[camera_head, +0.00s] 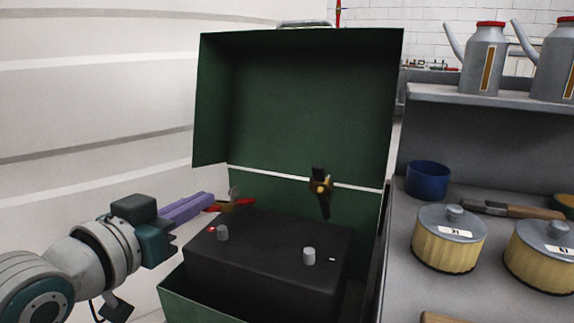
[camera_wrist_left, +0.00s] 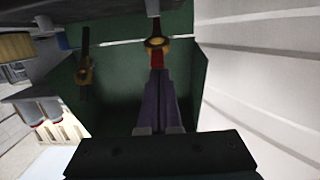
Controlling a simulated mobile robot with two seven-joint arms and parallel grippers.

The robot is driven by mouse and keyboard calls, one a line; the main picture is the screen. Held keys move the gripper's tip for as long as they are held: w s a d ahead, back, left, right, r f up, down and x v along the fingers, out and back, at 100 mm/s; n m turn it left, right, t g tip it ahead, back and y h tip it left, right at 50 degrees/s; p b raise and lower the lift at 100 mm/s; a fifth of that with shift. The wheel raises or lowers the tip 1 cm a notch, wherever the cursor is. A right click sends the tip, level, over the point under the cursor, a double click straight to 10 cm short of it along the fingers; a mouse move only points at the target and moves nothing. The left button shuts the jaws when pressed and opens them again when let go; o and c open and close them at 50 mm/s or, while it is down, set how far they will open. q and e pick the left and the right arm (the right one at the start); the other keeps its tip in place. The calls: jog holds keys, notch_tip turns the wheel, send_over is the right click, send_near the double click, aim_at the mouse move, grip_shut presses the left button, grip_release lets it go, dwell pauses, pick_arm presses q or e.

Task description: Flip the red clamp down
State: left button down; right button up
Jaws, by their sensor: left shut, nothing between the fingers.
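The red clamp (camera_head: 240,204) has a brass-coloured body and a red lever. It sits at the left rear of the black battery box, inside the open green case, and its red lever lies roughly level. In the left wrist view, the red clamp (camera_wrist_left: 157,58) is straight ahead of the fingertips. My left gripper (camera_head: 208,200) has purple fingers that are shut and empty. Their tips are at the red lever's left end; I cannot tell whether they touch it. It also shows in the left wrist view (camera_wrist_left: 158,76). My right gripper is not in view.
A black-handled brass clamp (camera_head: 320,188) stands against the back of the green case (camera_head: 300,100), whose lid is raised. The black box (camera_head: 270,245) has two grey terminals on top. A grey shelf at right holds yellow tins (camera_head: 447,245), a blue cup (camera_head: 427,180) and oil cans.

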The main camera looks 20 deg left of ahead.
aim_at(195, 259)
pick_arm(q)
jog(key=f+t+b, duration=0.1)
jog(key=f+b, duration=0.1)
jog(key=b, duration=0.1)
jog(key=s+f+t+b, duration=0.1)
jog(key=f+t+b, duration=0.1)
jog(key=b, duration=0.1)
jog(key=f+t+b, duration=0.1)
jog(key=f+b, duration=0.1)
jog(key=b, duration=0.1)
jog(key=shift+s+f+h, duration=0.15)
jog(key=shift+s+h, duration=0.15)
jog(key=shift+s, duration=0.05)
jog(key=shift+s+f+t+b, duration=0.1)
jog(key=shift+f+t+b, duration=0.2)
jog(key=shift+f+b, duration=0.6)
jog(key=shift+r+b, duration=0.15)
jog(key=shift+b, duration=0.15)
jog(key=shift+f, duration=0.2)
notch_tip(195, 259, up, 6)
jog(key=p, duration=0.4)
jog(key=shift+f, duration=0.25)
jog(key=f+p+v, duration=0.1)
jog(key=v, duration=0.9)
jog(key=shift+f, duration=0.2)
